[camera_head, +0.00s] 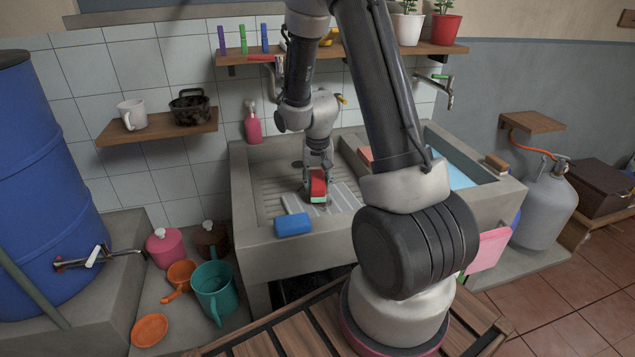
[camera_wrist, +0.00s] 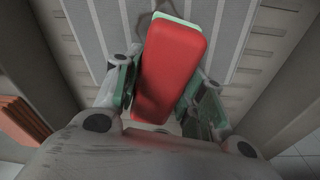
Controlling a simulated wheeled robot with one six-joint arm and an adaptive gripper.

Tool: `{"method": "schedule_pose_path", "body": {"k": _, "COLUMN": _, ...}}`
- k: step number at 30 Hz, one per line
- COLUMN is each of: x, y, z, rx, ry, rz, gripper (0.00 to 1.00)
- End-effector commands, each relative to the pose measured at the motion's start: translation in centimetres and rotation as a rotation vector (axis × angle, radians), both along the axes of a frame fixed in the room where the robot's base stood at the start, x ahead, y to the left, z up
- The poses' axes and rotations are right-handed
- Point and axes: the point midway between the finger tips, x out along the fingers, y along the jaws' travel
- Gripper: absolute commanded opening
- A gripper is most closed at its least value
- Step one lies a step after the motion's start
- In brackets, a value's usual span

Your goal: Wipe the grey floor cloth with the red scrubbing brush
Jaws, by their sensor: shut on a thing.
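The red scrubbing brush (camera_head: 318,184) is in my gripper (camera_head: 318,176), low over the ribbed washboard side of the concrete sink. In the wrist view the brush's red back (camera_wrist: 170,68) sits between the two fingers of my gripper (camera_wrist: 160,90), with a pale green edge at its far end. The grey striped floor cloth (camera_head: 344,194) lies flat on the ribbed surface beneath the brush; it also shows in the wrist view (camera_wrist: 105,30). The brush is at or just above the cloth; I cannot tell whether they touch. Its underside is hidden.
A blue block (camera_head: 293,224) sits on the sink's front edge. A pink bottle (camera_head: 253,125) stands on the back rim at left. A basin with light blue water (camera_head: 452,176) is at right. A shelf (camera_head: 345,52) with pegs and potted plants hangs above.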

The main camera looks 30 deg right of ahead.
Motion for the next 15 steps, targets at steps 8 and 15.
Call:
{"method": "schedule_pose_path", "body": {"k": 8, "x": 0.00, "y": -0.01, "z": -0.25, "rx": -0.001, "ry": 0.001, "rz": 0.001, "gripper": 0.11}}
{"method": "schedule_pose_path", "body": {"k": 15, "x": 0.00, "y": -0.02, "z": -0.75, "rx": -0.001, "ry": 0.000, "rz": -0.001, "gripper": 0.11}}
